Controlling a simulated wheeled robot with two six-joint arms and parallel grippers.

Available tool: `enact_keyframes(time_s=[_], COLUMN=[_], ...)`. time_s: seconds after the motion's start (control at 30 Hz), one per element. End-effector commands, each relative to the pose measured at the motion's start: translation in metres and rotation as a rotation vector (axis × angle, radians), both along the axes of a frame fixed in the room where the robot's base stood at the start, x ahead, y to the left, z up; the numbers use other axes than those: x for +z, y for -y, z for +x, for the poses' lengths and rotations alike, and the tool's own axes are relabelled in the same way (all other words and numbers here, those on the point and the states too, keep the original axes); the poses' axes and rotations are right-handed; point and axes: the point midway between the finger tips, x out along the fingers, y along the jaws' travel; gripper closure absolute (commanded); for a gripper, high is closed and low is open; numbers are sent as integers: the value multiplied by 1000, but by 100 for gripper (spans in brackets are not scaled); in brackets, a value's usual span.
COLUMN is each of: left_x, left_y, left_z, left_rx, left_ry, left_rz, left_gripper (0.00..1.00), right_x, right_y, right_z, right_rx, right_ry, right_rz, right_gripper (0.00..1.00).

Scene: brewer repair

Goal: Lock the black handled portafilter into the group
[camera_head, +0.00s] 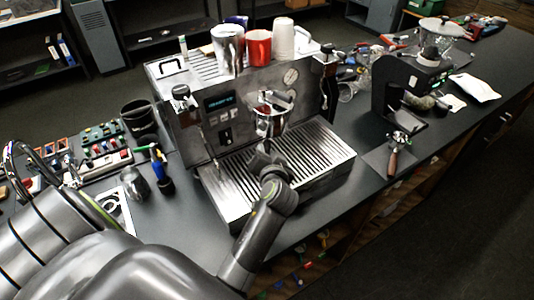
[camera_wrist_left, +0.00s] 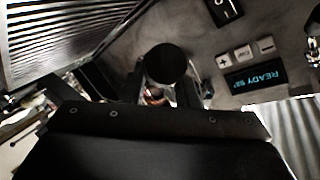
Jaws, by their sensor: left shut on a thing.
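The espresso machine (camera_head: 230,125) stands mid-counter in the head view, with its group (camera_head: 270,100) on the front panel. A metal portafilter basket (camera_head: 270,126) shows at or just under the group; whether it is locked in cannot be told. My left gripper (camera_head: 263,148) is just below it, over the drip tray, shut on the portafilter's handle, which the gripper mostly hides. In the left wrist view, the round black handle end (camera_wrist_left: 167,63) sits between the fingers (camera_wrist_left: 167,92). My right gripper is not in view.
A wooden-handled portafilter (camera_head: 393,158) lies by the grinder (camera_head: 402,85) at right. Cups (camera_head: 258,48) stand on the machine. A blue-handled tool (camera_head: 160,170), a pitcher (camera_head: 134,183) and a black bin (camera_head: 138,115) stand left. The drip tray (camera_head: 315,150) is clear; the display (camera_wrist_left: 255,77) is lit.

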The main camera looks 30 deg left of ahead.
Motion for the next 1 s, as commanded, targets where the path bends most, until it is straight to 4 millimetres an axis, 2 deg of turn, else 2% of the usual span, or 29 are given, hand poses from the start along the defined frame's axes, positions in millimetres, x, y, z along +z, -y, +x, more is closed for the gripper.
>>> enact_keyframes(time_s=[1.0], left_x=[1], left_y=[24], left_z=[16], left_rx=[243], left_ry=[5], left_rz=[-4], left_gripper=[100], right_x=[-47], right_y=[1], right_z=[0], right_rx=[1], right_ry=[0], right_rz=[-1], right_gripper=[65])
